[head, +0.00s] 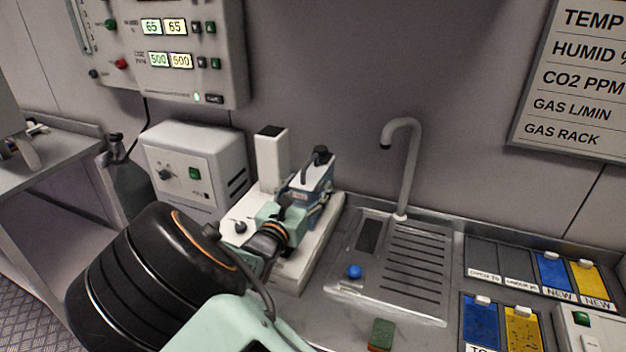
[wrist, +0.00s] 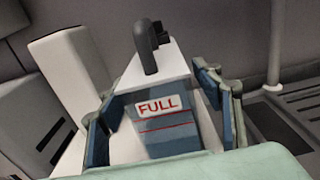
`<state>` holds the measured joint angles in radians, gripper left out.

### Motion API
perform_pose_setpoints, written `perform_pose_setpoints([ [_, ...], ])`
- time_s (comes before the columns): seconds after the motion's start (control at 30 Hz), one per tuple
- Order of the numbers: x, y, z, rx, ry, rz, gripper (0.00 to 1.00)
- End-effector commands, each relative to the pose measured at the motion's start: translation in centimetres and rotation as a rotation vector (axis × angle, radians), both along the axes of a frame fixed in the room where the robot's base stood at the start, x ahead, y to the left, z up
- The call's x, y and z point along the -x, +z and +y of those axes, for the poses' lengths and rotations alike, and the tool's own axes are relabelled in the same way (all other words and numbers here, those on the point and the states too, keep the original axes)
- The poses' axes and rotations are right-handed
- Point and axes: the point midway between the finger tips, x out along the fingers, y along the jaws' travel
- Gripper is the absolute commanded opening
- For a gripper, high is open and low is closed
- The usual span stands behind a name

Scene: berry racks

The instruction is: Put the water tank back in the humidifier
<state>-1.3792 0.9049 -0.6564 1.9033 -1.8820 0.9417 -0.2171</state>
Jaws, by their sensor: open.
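The water tank (head: 318,172) has a blue body, a pale top and a black handle and cap. It stands upright at the humidifier (head: 271,160), a white unit with a tall block at the back and a flat base with a black knob. In the wrist view the tank (wrist: 165,132) shows a FULL label and red lines. My gripper (head: 297,205) is at the tank, its fingers open on either side; the wrist view shows gaps between the tank and both fingers (wrist: 157,100). The tank's bottom is hidden, so I cannot tell how it is seated.
A sink with a slotted drainboard (head: 415,262) and a tall tap (head: 402,165) lies right of the humidifier. A blue knob (head: 354,271) and a green sponge (head: 381,334) are near its front. A grey box (head: 195,160) stands left; blue and yellow packs (head: 553,270) lie right.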

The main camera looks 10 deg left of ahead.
Motion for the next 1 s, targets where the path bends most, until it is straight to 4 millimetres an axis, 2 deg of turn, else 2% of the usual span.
perform_pose_setpoints([
  [0.03,1.3,0.1,0.3,-0.001,0.002,0.001,0.6],
  [0.2,4.8,0.1,0.7,0.0,0.002,0.001,0.6],
  [0.4,7.5,0.0,1.0,0.0,0.001,0.001,0.6],
  [0.57,8.1,0.0,1.1,0.0,-0.001,0.0,0.6],
  [1.0,8.1,0.0,0.9,-0.005,-0.005,0.007,0.6],
])
